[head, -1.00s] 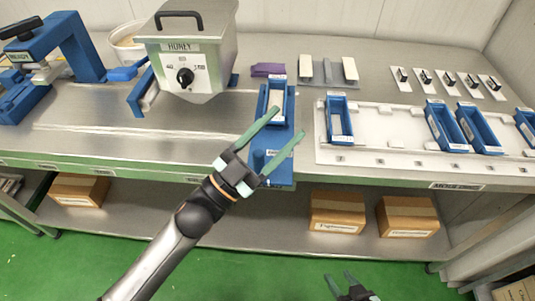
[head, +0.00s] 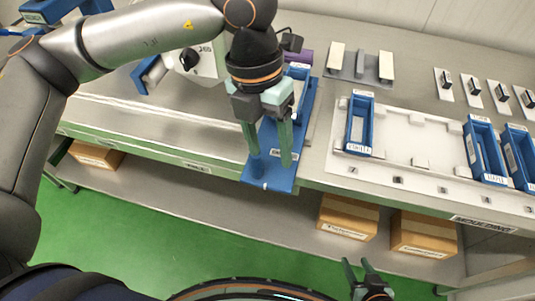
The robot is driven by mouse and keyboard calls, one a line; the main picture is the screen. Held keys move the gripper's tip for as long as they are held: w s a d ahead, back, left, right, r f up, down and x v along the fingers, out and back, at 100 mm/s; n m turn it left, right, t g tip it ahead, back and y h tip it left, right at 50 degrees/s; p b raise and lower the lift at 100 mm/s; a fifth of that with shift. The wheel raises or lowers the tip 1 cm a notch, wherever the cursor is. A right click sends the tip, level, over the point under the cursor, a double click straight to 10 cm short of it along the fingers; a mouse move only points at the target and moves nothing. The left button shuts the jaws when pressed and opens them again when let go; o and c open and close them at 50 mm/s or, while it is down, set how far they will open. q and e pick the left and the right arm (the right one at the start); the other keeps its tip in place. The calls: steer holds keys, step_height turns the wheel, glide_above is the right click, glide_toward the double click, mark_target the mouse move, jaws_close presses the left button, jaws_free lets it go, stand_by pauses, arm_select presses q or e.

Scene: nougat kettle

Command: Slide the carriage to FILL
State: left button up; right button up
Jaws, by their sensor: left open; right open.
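The blue carriage (head: 267,178) sits on the rail along the front of the steel bench, near the middle of the head view. It carries a narrow blue mould (head: 299,72), which my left gripper partly hides. A round blue knob (head: 256,166) stands at the carriage's front left. My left gripper (head: 270,158) is open, fingers pointing down over the front of the carriage. I cannot tell whether the fingers touch it. The honey kettle (head: 206,60) is left of the carriage, mostly behind my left arm. My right gripper (head: 362,268) is open and empty at the bottom, below the bench.
A white tray (head: 405,145) with several blue moulds stands right of the carriage. The rail strip (head: 150,115) left of the carriage looks clear. White-and-grey blocks (head: 360,66) and small black-handled stamps lie behind. Cardboard boxes (head: 347,216) rest on the lower shelf.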

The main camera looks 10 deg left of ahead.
mark_target(256, 165)
arm_select(q)
steer(key=shift+n+t+y, duration=0.4)
steer(key=shift+t+y, duration=0.3)
steer(key=shift+y, duration=0.1)
steer(key=w+a, duration=0.1)
steer(key=w+a+r, duration=0.1)
steer(key=a, duration=0.1)
steer(key=shift+w+r, duration=0.1)
steer(key=shift+w, duration=0.3)
steer(key=shift+w+a, duration=0.1)
steer(key=shift+a, duration=0.05)
step_height(256, 165, down, 12)
steer(key=shift+f+p, duration=0.15)
steer(key=shift+p, duration=0.5)
jaws_close()
